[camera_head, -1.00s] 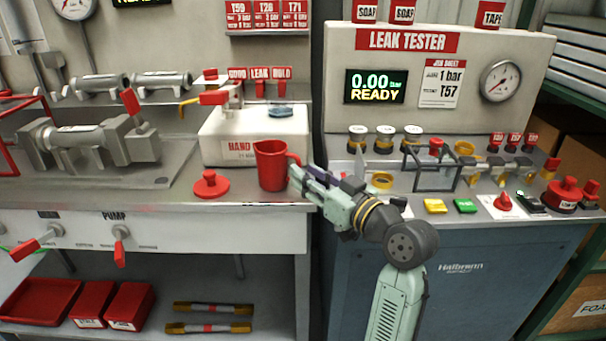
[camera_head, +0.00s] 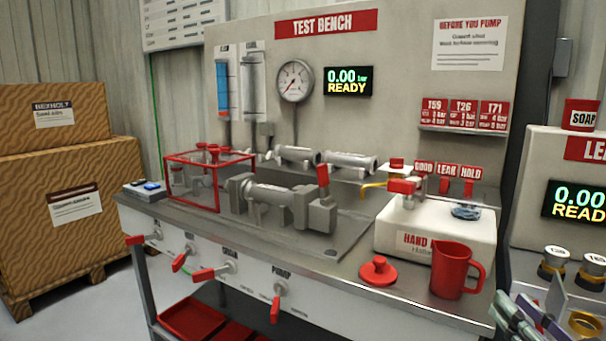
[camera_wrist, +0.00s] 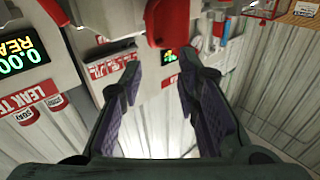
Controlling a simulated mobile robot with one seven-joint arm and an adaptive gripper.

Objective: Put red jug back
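The red jug (camera_head: 455,271) stands upright on the front right corner of the test bench, its handle to the right. A round red lid with a knob (camera_head: 379,271) lies on the bench just left of it. My gripper (camera_head: 512,306) is at the lower right of the head view, close to the jug's handle side and partly cut off. In the wrist view my gripper (camera_wrist: 160,68) is open, with nothing between the fingers. A red curved shape, probably the jug (camera_wrist: 168,22), shows beyond the fingertips at the top edge.
The white hand pump box (camera_head: 436,232) stands behind the jug. A pump assembly (camera_head: 285,204) and a red frame (camera_head: 207,182) take up the bench's middle and left. The leak tester (camera_head: 560,175) is at right. Red-handled valves (camera_head: 204,273) stick out from the bench front.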

